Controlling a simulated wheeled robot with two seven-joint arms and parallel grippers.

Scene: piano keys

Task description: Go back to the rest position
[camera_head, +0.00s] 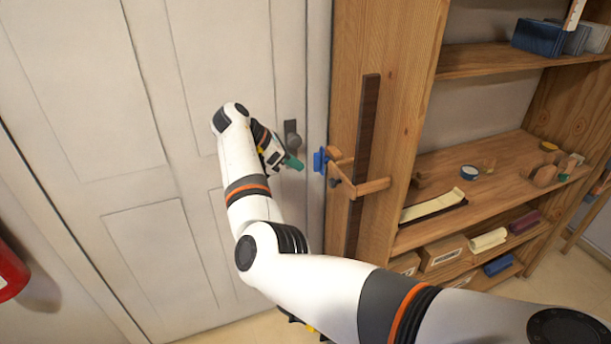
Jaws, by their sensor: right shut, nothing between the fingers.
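My right arm reaches in from the lower right and bends up toward the grey-white door (220,45). My right gripper (291,162), with a teal tip, is shut and empty. It is in front of the door, just below the dark door handle (291,135) in the picture. A small blue object (320,160) is to the right of the fingertips, with a visible gap between them. It is by the wooden pegs (368,188) on the side of the shelf unit.
A wooden shelf unit (393,100) stands at right, with a dark vertical strip (363,130) on its side. Its shelves hold boxes, rolls and small items. A red cylinder (10,272) is at the far left edge. The space left of my arm, before the door, looks clear.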

